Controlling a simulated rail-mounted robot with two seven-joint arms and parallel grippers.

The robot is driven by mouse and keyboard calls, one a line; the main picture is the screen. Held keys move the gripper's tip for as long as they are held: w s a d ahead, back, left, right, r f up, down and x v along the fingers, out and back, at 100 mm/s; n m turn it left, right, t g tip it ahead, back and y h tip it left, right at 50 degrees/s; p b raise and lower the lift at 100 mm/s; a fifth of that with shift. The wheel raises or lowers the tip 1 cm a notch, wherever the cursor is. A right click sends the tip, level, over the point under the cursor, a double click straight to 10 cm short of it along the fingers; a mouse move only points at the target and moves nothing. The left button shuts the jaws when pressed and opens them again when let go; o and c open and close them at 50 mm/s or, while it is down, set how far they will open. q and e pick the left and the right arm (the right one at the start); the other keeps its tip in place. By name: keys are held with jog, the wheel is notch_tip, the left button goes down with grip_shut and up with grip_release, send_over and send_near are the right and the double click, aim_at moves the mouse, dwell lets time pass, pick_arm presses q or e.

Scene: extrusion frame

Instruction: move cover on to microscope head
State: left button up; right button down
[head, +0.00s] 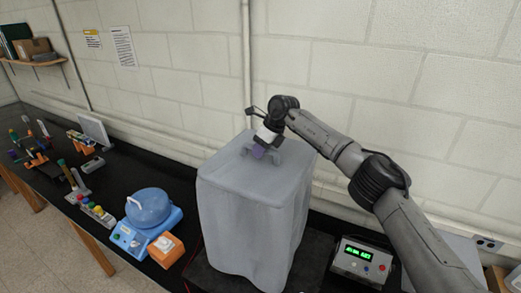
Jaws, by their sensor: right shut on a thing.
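The cover (250,215) is a tall, grey-blue, box-shaped cloth hood with a slightly wavy lower edge. It stands upright in the middle of the head view, on or just above a dark base. My right gripper (259,153) reaches in from the right and is shut on the top of the cover, where a small grey raised part and a purple patch show. The microscope head cannot be seen; whatever is inside the cover is hidden. My left gripper is not in view.
A blue round-lidded device (148,207) and an orange block (166,249) stand left of the cover. A grey box with a green display (361,260) stands at right. Tube racks and small items fill the black bench further left. A block wall rises close behind.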

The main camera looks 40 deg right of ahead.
jog(key=c, duration=1.1)
grip_release()
jog(key=shift+o, duration=1.1)
jog(key=shift+s+d+r+b, duration=0.15)
jog(key=shift+r+b, duration=0.2)
jog(key=shift+r, duration=0.1)
jog(key=b+v, duration=0.2)
jog(key=v, duration=1)
jog(key=shift+r+b, duration=0.3)
jog(key=shift+r, duration=0.05)
jog(key=shift+s, duration=0.1)
